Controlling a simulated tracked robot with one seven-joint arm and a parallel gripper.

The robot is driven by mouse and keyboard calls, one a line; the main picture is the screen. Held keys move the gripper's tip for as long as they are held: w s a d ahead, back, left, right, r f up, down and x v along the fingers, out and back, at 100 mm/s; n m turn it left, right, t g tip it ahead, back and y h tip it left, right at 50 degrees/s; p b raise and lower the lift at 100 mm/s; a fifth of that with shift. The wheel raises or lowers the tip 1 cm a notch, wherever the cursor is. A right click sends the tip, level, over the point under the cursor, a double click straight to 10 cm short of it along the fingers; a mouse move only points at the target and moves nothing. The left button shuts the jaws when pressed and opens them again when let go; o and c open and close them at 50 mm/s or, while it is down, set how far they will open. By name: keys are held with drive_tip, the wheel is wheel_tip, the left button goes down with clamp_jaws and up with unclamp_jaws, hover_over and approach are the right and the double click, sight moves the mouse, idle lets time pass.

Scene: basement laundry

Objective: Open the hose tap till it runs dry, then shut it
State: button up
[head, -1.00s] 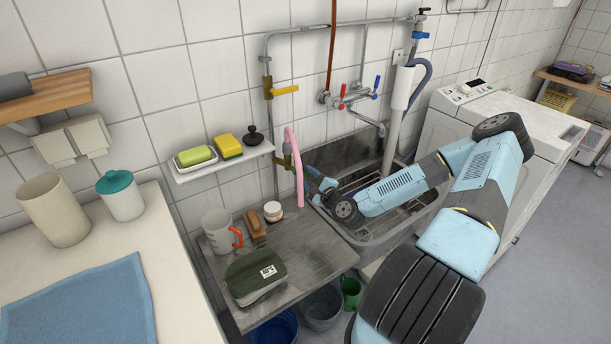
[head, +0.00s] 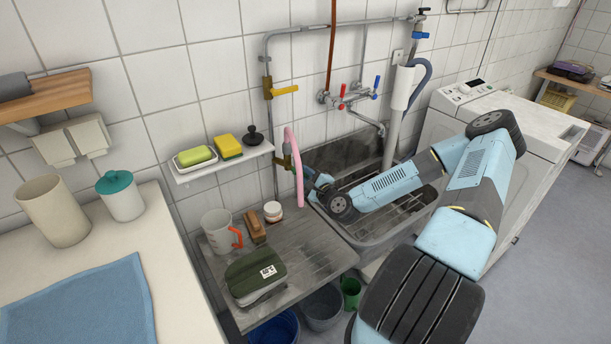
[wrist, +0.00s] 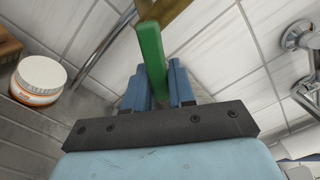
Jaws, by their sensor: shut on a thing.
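The brass hose tap (head: 283,160) is on the wall pipe left of the sink, with a pink hose (head: 298,160) arching up and over from it. In the wrist view, a green handle (wrist: 150,50) extends from the brass tap body (wrist: 180,18). My gripper (wrist: 158,82) has its blue jaws shut on this green handle. In the head view my gripper (head: 313,178) is at the tap, just right of the hose and partly hidden by my wrist. No water shows at the hose's lower end, but the view is too small to be sure.
A yellow-handled valve (head: 284,90) is higher on the same pipe. The mixer tap (head: 345,98) is above the sink (head: 377,240). Buckets (head: 322,306) are below.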

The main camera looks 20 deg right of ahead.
clamp_jaws()
drive_tip(key=shift+d+r+n, duration=0.1)
drive_tip(key=shift+r+n, duration=0.05)
drive_tip(key=shift+n, duration=0.35)
drive_tip(key=o, duration=0.8)
unclamp_jaws()
drive_tip(key=v, duration=1.3)
drive_tip(key=shift+s+d, duration=0.15)
drive_tip(key=shift+s, duration=0.2)
